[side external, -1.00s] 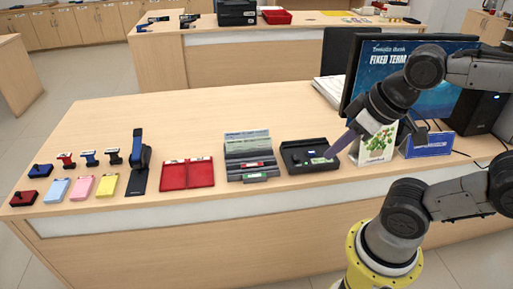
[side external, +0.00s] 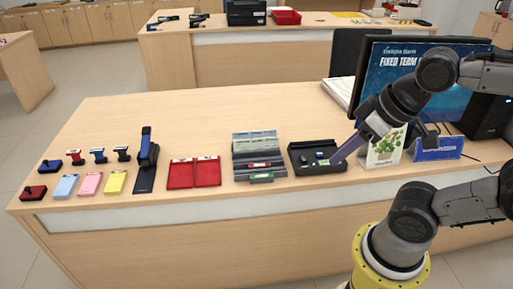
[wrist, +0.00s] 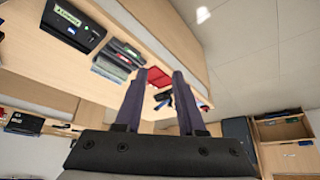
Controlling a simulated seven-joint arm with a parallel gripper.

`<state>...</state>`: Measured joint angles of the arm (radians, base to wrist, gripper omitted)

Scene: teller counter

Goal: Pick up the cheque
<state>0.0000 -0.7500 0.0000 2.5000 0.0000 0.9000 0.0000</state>
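Pale green printed slips, which look like cheques (side external: 255,138), stand in the grey tiered rack (side external: 240,172) on the counter. I cannot tell single slips apart. In the wrist view the slips (wrist: 108,68) show upside down, beyond and left of the fingers. My gripper (side external: 338,159) has purple fingers and appears over or in front of the right end of the black device, right of the rack. The wrist view shows the gripper's two fingers (wrist: 158,74) apart with nothing between them, so it is open. Its exact height is unclear.
The black device (side external: 304,166) lies between the rack and a plant card (side external: 385,150). A blue sign (side external: 437,150) and monitor (side external: 412,75) stand right. The counter behind the rack is clear.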

